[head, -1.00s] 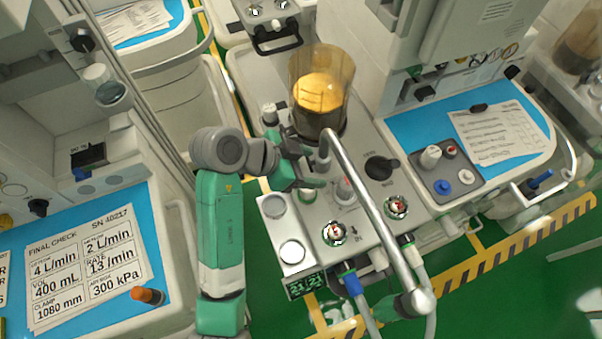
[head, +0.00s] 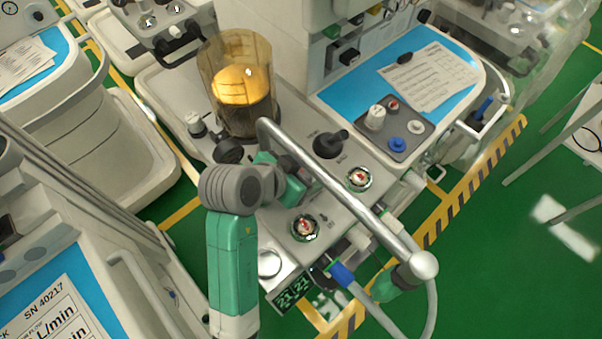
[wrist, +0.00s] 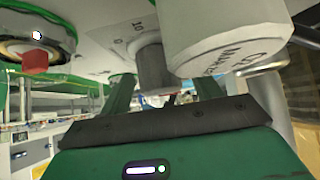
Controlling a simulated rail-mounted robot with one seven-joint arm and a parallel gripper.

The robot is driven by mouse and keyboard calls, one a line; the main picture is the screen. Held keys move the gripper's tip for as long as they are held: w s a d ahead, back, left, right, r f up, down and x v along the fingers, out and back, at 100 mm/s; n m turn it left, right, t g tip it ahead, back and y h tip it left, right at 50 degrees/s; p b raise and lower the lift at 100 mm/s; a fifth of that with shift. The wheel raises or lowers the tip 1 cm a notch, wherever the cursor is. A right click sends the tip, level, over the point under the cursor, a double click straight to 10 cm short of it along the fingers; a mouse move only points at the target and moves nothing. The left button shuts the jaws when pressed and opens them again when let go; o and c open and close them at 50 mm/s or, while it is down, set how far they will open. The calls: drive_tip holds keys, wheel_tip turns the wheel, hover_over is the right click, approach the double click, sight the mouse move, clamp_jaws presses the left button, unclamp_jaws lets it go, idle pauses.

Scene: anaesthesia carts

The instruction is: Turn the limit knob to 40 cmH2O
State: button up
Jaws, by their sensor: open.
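In the wrist view, a grey cylindrical knob (wrist: 154,66), with a printed 10 on the panel beside it, stands just beyond and between my fingertips. It appears to be the limit knob; its setting cannot be read. My gripper (wrist: 165,88) is open, with one green finger on each side of the knob's outline; contact cannot be told. In the head view my gripper (head: 288,182) is over the middle cart's top panel (head: 333,208), beside the slanting metal pipe. My gripper and the pipe hide the knob there.
The metal pipe (head: 335,192) crosses close to my gripper. A large white cylinder (wrist: 225,38) is close on the right in the wrist view.

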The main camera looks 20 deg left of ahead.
drive_tip(key=c, duration=1)
drive_tip(key=shift+a+r+m+h+p, duration=0.1)
drive_tip(key=shift+r+m+h+p, duration=0.2)
drive_tip(key=shift+m+h+p, duration=0.45)
drive_tip(key=shift+f+m+g+h+p, duration=0.3)
drive_tip(key=shift+m+g+p, duration=0.25)
drive_tip(key=shift+m, duration=0.3)
drive_tip(key=o, duration=1)
